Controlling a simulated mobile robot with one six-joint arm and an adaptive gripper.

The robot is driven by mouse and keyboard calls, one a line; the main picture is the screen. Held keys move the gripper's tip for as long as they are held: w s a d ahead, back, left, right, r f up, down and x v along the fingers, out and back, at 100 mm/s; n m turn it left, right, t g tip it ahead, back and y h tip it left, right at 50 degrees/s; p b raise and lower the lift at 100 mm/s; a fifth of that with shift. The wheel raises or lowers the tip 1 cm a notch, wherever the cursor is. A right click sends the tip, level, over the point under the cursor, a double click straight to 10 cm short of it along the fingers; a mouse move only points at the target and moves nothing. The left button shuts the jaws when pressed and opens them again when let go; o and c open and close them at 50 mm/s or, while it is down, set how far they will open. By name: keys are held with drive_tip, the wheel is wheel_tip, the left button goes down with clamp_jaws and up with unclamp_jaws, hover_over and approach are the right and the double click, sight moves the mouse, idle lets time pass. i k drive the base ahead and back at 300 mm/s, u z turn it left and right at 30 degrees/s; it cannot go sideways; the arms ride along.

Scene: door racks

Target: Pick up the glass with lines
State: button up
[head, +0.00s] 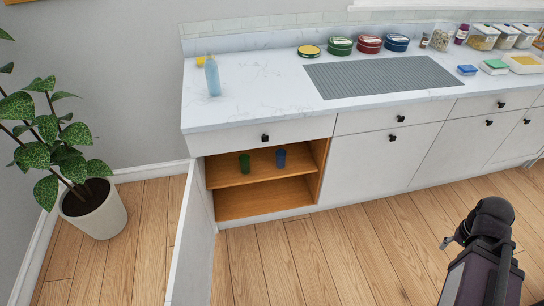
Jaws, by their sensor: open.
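A small green glass (244,163) and a small blue glass (281,158) stand upright on the upper shelf of the open cabinet (263,197). They stand apart from each other. Both are too small in the head view to tell which one has lines. My gripper (446,242) shows only as a small part beside my dark arm at the lower right, above the floor. It is open, well to the right of the cabinet and away from both glasses.
The white cabinet door (191,240) stands open on the left side. A potted plant (92,208) stands further left. A blue bottle (212,77), tins (340,46) and containers (484,37) are on the counter (265,82). The wooden floor (330,250) before the cabinets is clear.

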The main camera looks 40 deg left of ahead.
sight(280, 154)
drive_tip(key=u, duration=0.45)
drive_tip(key=i, duration=0.55)
drive_tip(key=u, duration=0.9)
drive_tip(key=i, duration=0.6)
drive_tip(key=u, duration=0.3)
